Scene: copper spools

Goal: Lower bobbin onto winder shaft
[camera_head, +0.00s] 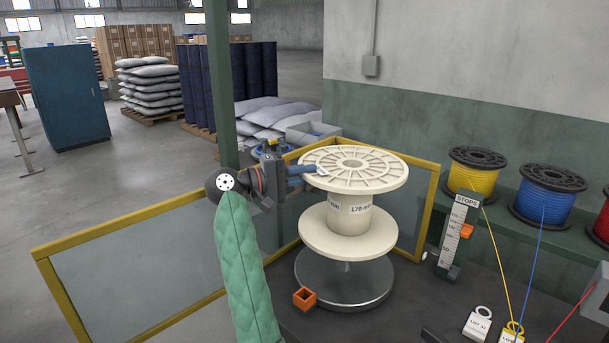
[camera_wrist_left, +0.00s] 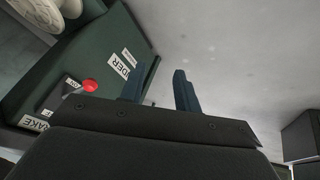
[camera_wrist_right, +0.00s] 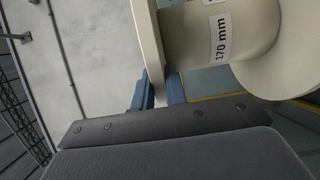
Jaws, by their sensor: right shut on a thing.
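The cream bobbin (camera_head: 350,215), labelled 170 mm, hangs upright above the round metal winder plate (camera_head: 345,290). A clear gap shows between its lower flange and the plate. A short piece of the winder shaft (camera_head: 347,267) shows in that gap; I cannot tell whether its top is inside the bobbin's bore. My right gripper (camera_head: 318,170) is shut on the left edge of the bobbin's upper flange. In the right wrist view, its fingers (camera_wrist_right: 157,92) lie on either side of the flange. My left gripper (camera_wrist_left: 158,88) is open and empty, outside the head view.
A yellow-framed clear guard (camera_head: 160,260) stands around the winder's back and left. An orange square piece (camera_head: 304,298) lies by the plate. The STOPS scale (camera_head: 455,237) and wire spools (camera_head: 547,192) are at right.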

